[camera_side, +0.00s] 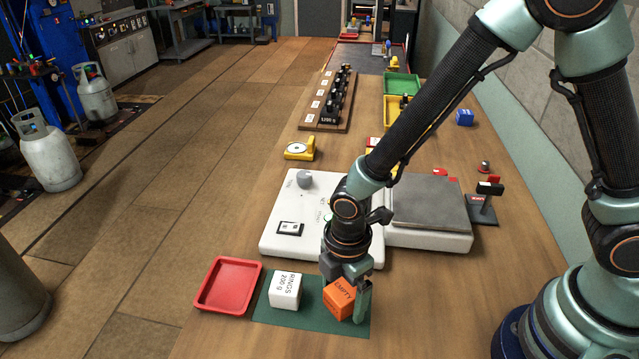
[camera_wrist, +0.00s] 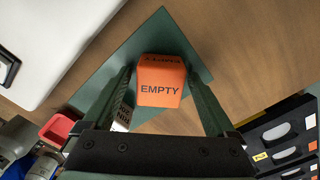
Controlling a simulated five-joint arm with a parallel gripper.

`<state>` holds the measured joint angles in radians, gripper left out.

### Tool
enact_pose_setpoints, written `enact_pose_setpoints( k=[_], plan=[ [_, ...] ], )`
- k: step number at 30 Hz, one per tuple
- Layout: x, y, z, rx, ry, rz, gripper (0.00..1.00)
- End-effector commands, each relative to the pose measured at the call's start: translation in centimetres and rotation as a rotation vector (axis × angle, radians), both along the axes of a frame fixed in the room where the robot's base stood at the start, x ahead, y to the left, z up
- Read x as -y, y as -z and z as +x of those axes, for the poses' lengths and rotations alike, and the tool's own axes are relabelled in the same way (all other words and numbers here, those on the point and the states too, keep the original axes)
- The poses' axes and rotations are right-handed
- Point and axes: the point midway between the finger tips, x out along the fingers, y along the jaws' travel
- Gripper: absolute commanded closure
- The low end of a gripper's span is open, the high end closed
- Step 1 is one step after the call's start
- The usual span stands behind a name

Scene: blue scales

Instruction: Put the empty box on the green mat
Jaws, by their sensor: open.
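The orange box marked EMPTY (camera_side: 339,298) sits on the right part of the green mat (camera_side: 313,311) in the side view. In the wrist view the box (camera_wrist: 161,82) is between the two fingers, with the mat (camera_wrist: 150,38) around it. My gripper (camera_side: 352,305) is low over the mat with its fingers on either side of the box. In the wrist view my gripper (camera_wrist: 163,88) is open, and a small gap shows beside the box. A white box marked RINGS 200 g (camera_side: 286,290) stands on the mat left of the orange box.
A red tray (camera_side: 229,286) lies left of the mat. The white scale (camera_side: 275,246) with a grey weighing plate (camera_side: 428,202) stands behind. A wooden rack of black weights (camera_side: 328,100) and yellow and green bins (camera_side: 402,84) are farther back. Bare table lies right of the mat.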

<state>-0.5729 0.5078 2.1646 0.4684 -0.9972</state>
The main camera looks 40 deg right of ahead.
Motion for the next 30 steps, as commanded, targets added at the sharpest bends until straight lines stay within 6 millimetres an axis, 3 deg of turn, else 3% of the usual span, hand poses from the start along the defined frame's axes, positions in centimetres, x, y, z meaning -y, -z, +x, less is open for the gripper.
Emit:
enact_pose_setpoints(
  k=[5,18,26,30],
  plan=[
    [-0.1,-1.8,0.1,0.004,0.0,0.003,0.09],
    [0.0,-9.7,0.1,0.005,0.0,0.003,0.09],
    [0.1,-12.1,0.1,0.004,0.008,0.002,0.09],
    [1.7,-13.8,0.7,0.039,0.134,0.026,0.09]
  ],
)
